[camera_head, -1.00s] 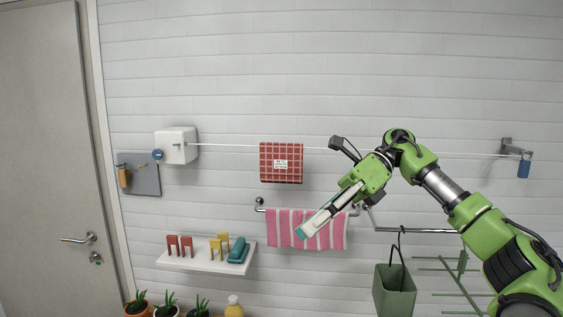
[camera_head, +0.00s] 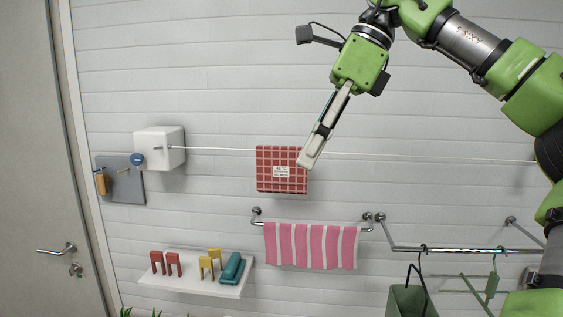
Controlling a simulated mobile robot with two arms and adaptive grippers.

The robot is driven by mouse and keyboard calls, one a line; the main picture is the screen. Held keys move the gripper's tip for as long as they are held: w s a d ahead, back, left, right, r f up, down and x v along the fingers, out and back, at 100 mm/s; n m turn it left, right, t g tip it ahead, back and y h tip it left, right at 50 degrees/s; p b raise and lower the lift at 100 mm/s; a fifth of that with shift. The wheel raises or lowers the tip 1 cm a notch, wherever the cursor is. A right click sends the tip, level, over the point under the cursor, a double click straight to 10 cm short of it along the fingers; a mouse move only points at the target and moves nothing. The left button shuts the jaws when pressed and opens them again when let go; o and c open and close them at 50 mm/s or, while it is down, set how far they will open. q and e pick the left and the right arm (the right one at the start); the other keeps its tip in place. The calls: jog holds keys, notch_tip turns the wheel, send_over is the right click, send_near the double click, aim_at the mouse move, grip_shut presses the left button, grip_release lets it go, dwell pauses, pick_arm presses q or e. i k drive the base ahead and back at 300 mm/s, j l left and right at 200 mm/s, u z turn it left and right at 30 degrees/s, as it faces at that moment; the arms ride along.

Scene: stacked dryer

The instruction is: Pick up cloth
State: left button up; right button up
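A red checked cloth (camera_head: 279,184) with a small white label hangs over the thin white line. A pink and white striped cloth (camera_head: 310,246) hangs over a metal rail below it. My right gripper (camera_head: 309,160) points down and left, its tip overlapping the right edge of the red checked cloth in the head view. I cannot tell whether it touches the cloth. The fingers are seen edge-on, so whether they are open or shut is hidden. My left gripper is not in view.
The line runs from a white wall box (camera_head: 160,149) to the right. A white shelf (camera_head: 190,284) holds red and yellow pegs and a teal object (camera_head: 231,268). A green bin (camera_head: 408,303) hangs at lower right. A door (camera_head: 35,120) stands at left.

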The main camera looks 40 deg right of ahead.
aim_at(277, 171)
jog(key=i+l, duration=0.35)
jog(key=l, duration=0.15)
jog(key=i+l, duration=0.35)
jog(key=l, duration=0.2)
